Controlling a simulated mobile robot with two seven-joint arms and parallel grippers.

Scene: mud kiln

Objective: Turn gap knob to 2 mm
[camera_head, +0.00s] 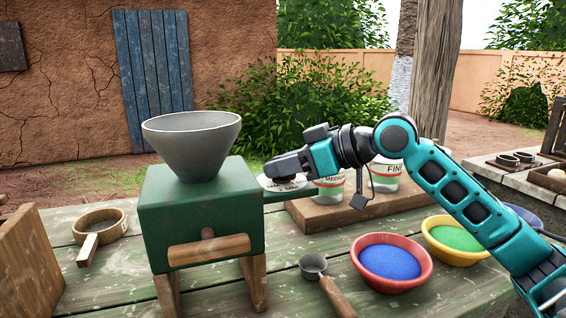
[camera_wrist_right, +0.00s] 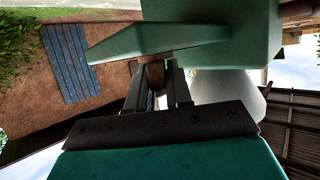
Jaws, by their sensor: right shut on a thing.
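The green mill (camera_head: 200,222) stands on the table with a grey metal hopper (camera_head: 192,143) on top. Which mark the knob points to is not readable. My left gripper is in neither view.
A wooden crank handle (camera_head: 208,250) is on the mill's front. A red bowl of blue powder (camera_head: 392,286), a yellow bowl of green powder (camera_head: 455,256) and a scoop (camera_head: 313,265) lie to the right. Labelled cups (camera_head: 331,188) stand behind on a wooden board (camera_head: 320,221). A sieve (camera_head: 98,226) is left.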

